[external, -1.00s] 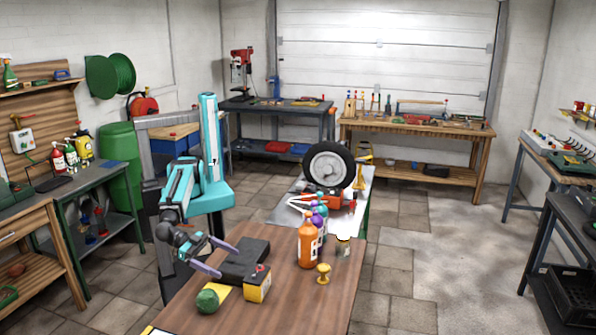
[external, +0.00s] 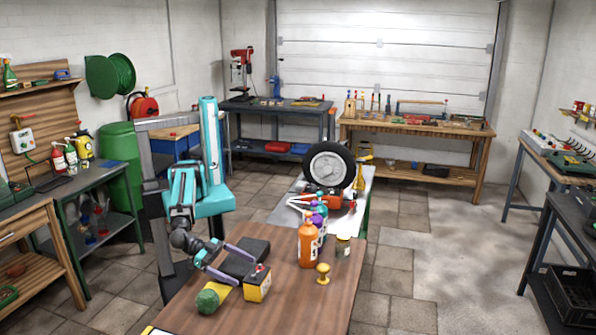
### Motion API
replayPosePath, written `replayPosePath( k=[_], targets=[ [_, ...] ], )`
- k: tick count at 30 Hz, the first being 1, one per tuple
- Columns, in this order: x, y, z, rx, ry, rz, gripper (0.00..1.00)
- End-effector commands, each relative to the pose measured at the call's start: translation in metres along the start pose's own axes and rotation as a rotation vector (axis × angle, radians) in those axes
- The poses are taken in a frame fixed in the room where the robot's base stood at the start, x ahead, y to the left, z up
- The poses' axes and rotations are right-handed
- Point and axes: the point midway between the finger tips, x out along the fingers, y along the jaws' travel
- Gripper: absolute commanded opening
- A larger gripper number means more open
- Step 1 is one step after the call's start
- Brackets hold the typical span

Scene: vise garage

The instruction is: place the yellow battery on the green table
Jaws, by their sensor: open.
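The yellow battery (external: 257,284) is a small yellow block with a dark top and a red spot. It stands on the brown wooden table (external: 310,299) in the foreground. My gripper (external: 246,270) is open and empty, just left of the battery, with its fingers apart and pointing toward it. The fingers look close to the battery, but I cannot tell whether they touch it. A table with a grey top (external: 367,196) and green legs adjoins the wooden table at the back. A dark-topped bench with green legs (external: 125,196) stands at the left.
A black case (external: 240,259) lies behind the battery, near my fingers. A wheel (external: 329,166) rests on the grey-topped table.

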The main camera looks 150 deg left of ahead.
Motion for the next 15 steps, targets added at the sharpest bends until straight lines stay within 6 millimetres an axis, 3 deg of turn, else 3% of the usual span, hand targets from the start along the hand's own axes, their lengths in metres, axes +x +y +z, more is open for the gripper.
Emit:
replayPosePath(
  k=[15],
  targets=[
    [0.0105,-0.0009,-0.0023,0.001,0.0,-0.002,1.0]
  ],
)
